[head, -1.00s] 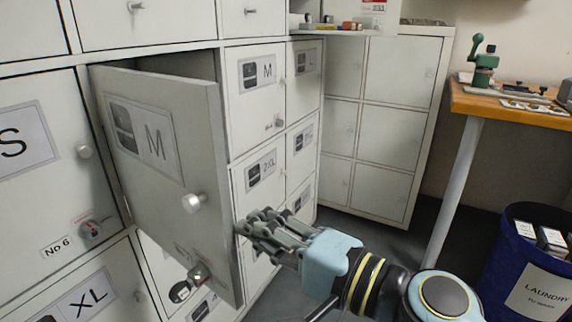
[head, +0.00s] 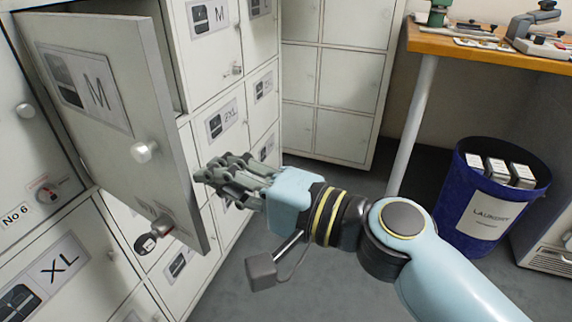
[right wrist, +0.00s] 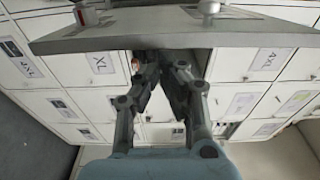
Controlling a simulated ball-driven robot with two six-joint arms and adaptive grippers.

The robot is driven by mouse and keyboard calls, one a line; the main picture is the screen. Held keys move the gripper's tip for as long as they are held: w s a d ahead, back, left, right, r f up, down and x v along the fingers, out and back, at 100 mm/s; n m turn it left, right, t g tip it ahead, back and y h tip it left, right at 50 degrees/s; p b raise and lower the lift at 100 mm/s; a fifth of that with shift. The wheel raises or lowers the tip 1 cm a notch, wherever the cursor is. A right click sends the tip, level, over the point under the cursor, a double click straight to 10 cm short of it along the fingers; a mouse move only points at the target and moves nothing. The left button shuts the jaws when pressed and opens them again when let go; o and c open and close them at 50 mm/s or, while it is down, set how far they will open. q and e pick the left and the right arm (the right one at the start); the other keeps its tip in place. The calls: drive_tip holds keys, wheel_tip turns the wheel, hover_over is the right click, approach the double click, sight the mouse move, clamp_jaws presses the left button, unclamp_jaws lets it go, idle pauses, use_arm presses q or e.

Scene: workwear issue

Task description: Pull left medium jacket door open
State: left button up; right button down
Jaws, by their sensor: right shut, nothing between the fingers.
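The medium jacket door (head: 100,150), marked M with a jacket picture, stands swung partly open at the left of the head view. My right gripper (head: 203,174) is shut and empty beside the door's free edge. In the right wrist view the gripper (right wrist: 160,68) has its fingertips close to the door edge (right wrist: 180,36); I cannot tell whether they touch it. My left gripper is not in view.
Other closed lockers stand around, including an XL door (head: 65,265) and a 2XL door (head: 222,120). A wooden bench (head: 470,50) and a blue laundry bin (head: 490,200) are at the right. The grey floor between is clear.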

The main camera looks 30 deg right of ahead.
drive_tip(key=v, duration=1.1)
drive_tip(key=shift+s, duration=0.2)
drive_tip(key=shift+r, duration=0.1)
